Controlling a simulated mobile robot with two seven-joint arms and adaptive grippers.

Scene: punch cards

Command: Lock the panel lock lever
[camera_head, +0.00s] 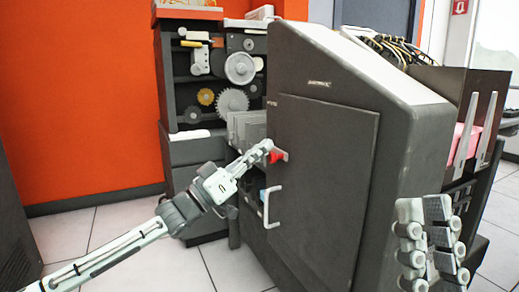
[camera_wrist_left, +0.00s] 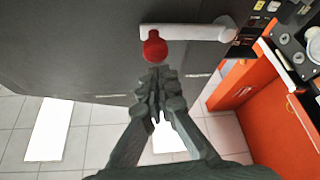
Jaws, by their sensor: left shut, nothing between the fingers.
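The red lock lever end (camera_head: 277,155) sits on the dark cabinet's front, near the left edge of its door panel (camera_head: 325,160). In the left wrist view a round red knob (camera_wrist_left: 155,46) shows at one end of a white bar (camera_wrist_left: 190,33). My left gripper (camera_head: 262,148) is at the red part in the head view. In the left wrist view its fingertips (camera_wrist_left: 155,75) are together, just below the red knob, and hold nothing. Whether they touch it is unclear. My right gripper (camera_head: 425,215) is upright at the lower right, away from the lever; its opening is unclear.
A white pull handle (camera_head: 268,208) stands out from the door below the lever. A gear rack (camera_head: 231,100) is behind on the left, by an orange wall (camera_head: 75,95). A cart with cables (camera_head: 450,85) is at the right. The tiled floor at left is clear.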

